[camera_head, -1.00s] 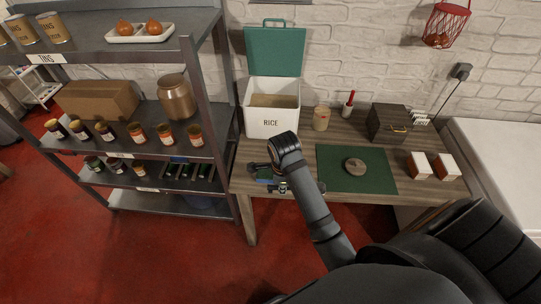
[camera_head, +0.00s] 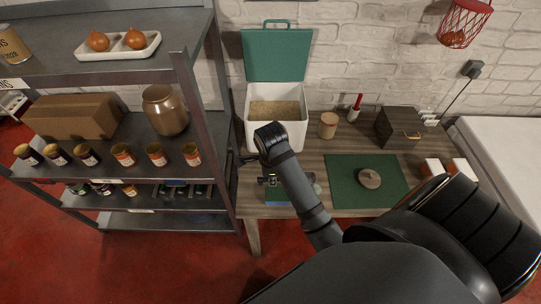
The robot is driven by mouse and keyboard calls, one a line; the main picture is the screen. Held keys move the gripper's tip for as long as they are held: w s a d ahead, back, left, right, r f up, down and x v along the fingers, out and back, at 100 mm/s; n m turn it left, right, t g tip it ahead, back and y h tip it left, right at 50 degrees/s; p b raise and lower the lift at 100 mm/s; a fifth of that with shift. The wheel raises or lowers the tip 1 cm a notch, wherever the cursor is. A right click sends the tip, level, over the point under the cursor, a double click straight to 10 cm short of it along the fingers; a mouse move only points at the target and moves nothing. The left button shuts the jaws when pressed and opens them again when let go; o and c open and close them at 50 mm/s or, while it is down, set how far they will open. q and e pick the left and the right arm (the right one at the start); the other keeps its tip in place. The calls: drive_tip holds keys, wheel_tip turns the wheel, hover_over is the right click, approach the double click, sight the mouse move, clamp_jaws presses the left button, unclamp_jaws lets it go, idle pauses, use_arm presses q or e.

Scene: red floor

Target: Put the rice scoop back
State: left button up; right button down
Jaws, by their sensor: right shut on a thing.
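The white rice bin (camera_head: 294,133) stands open at the back left of the wooden table, its green lid (camera_head: 277,55) raised and rice (camera_head: 274,109) showing inside. My right gripper (camera_head: 268,181) is low in front of the bin, over the table's left part, partly hidden behind my forearm. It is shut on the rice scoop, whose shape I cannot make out. A blue-green patch (camera_head: 279,196) shows below the gripper; I cannot tell what it is. My left gripper is not in view.
A green mat (camera_head: 345,198) with a round stone-like thing (camera_head: 369,179) lies to the right. A tan jar (camera_head: 328,124), a red-handled tool (camera_head: 356,105) and a dark box (camera_head: 398,129) stand behind. A metal shelf (camera_head: 205,125) with jars closely borders the table's left side.

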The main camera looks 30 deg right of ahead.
drive_tip(key=shift+d, duration=0.1)
drive_tip(key=w+d+f, duration=0.1)
drive_tip(key=w+f, duration=0.1)
drive_tip(key=w, duration=0.1)
drive_tip(key=w+d+f+p, duration=0.1)
drive_tip(key=w+f, duration=0.2)
drive_tip(key=w, duration=0.1)
drive_tip(key=w+d+f, duration=0.2)
drive_tip(key=w+f, duration=0.1)
drive_tip(key=w, duration=0.1)
drive_tip(key=shift+w+p, duration=0.1)
drive_tip(key=shift+p, duration=0.25)
drive_tip(key=shift+w+d+f, duration=0.15)
drive_tip(key=shift+w+f, duration=0.05)
drive_tip(key=shift+f, duration=0.15)
drive_tip(key=shift+w+f, duration=0.1)
drive_tip(key=shift+f, duration=0.1)
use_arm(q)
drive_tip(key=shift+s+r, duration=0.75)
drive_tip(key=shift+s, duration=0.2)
use_arm(e)
drive_tip(key=shift+w+d+f, duration=0.1)
drive_tip(key=shift+w+f, duration=0.05)
drive_tip(key=shift+f, duration=1.55)
drive_tip(key=shift+f, duration=0.1)
